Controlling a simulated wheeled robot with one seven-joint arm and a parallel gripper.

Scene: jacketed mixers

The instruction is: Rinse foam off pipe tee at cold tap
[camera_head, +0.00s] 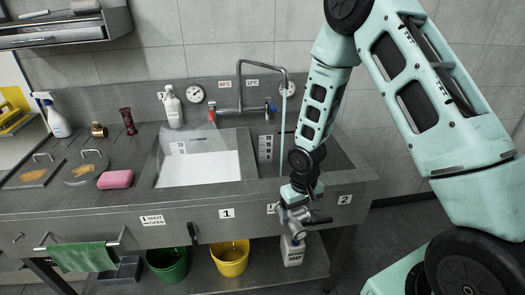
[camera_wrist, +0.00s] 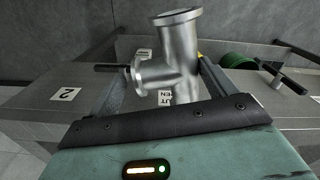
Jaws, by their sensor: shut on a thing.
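A shiny metal pipe tee (camera_wrist: 178,60) is held between the fingers of my gripper (camera_head: 294,204), which is shut on it. In the head view the tee (camera_head: 298,217) hangs in front of the counter's front edge, below the right basin (camera_head: 325,152). No foam is clearly visible on the tee's side facing the wrist camera; its far side is hidden. The tall gooseneck tap (camera_head: 262,63) has a red handle (camera_head: 211,115) and a blue handle (camera_head: 273,108). A pale water stream (camera_head: 283,120) falls from its spout into the right basin.
The left basin (camera_head: 198,168) holds white liquid or foam. A pink sponge (camera_head: 115,179), lidded openings and a spray bottle (camera_head: 55,118) stand left. Green (camera_head: 168,264) and yellow (camera_head: 230,258) buckets and a white jug (camera_head: 292,250) sit below the counter.

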